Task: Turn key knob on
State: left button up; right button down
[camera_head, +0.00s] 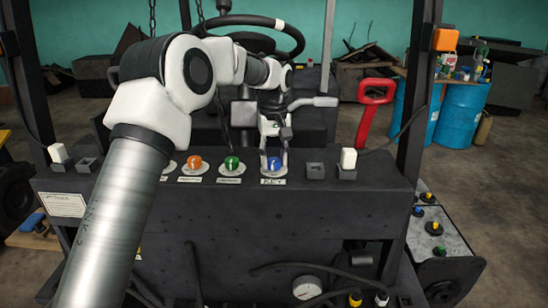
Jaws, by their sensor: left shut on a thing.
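The blue key knob (274,164) sits on a round pale base on the forklift's dark panel, above a white label reading KEY (273,182). My left arm reaches in from the left, and my left gripper (273,155) points down over the key knob. Its fingers are shut on the knob, one on each side. The knob's upper part is partly hidden by the fingers. I cannot read the knob's exact turn angle. My right gripper is not in view.
Left of the key knob are a green knob (232,163) and an orange knob (194,162). A dark socket (315,171) and a white switch (348,159) are to its right. A steering wheel (245,22) and a red lever (373,105) stand behind the panel. Dark posts flank it.

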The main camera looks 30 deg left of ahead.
aim_at(274, 160)
pick_arm(q)
jog(key=m, duration=0.5)
jog(key=shift+m, duration=2.4)
jog(key=o, duration=1.1)
jog(key=shift+o, duration=0.2)
notch_tip(274, 160, up, 12)
